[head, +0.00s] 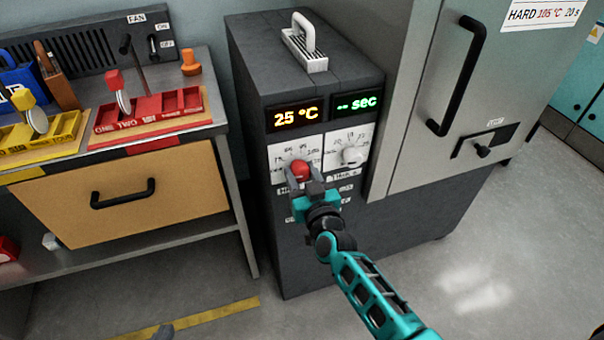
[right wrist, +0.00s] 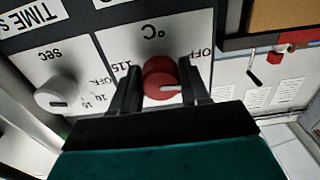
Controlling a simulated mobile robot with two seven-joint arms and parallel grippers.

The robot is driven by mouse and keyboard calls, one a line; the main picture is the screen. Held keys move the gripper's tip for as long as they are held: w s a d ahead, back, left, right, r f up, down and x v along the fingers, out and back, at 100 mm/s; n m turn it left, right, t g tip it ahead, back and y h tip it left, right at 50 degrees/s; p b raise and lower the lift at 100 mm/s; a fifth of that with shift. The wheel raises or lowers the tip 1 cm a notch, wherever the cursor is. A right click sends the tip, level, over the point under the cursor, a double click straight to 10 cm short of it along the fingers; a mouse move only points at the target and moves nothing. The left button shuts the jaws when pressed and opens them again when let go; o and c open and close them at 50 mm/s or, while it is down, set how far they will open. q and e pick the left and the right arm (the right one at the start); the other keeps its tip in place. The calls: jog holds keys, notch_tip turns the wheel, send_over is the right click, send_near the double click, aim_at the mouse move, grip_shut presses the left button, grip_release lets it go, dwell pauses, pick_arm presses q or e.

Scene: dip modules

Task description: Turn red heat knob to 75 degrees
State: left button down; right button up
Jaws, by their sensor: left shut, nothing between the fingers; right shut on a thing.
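The red heat knob (head: 300,168) sits on a white dial plate on the front of a dark grey heater unit. The display (head: 295,115) above it reads 25 °C. My right gripper (head: 302,180) is shut on the knob. Part of the dial scale is hidden by the fingers.
A white seconds knob (head: 353,156) sits right beside the red one; its display (head: 357,104) reads "-- sec". A tall grey cabinet (head: 410,120) stands close on the right. A workbench with a drawer (head: 125,190) and colored trays is on the left. Open floor lies in front.

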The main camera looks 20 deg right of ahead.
jog(key=m, duration=0.4)
jog(key=shift+f+m, duration=0.2)
jog(key=shift+m, duration=0.1)
jog(key=shift+s+a, duration=0.1)
dwell(0.4)
jog(key=o, duration=0.8)
jog(key=shift+o, duration=1.1)
jog(key=shift+r, duration=0.15)
jog(key=s+p, duration=0.1)
jog(key=s, duration=1.1)
jog(key=shift+s+d, duration=0.25)
jog(key=shift+s, duration=0.15)
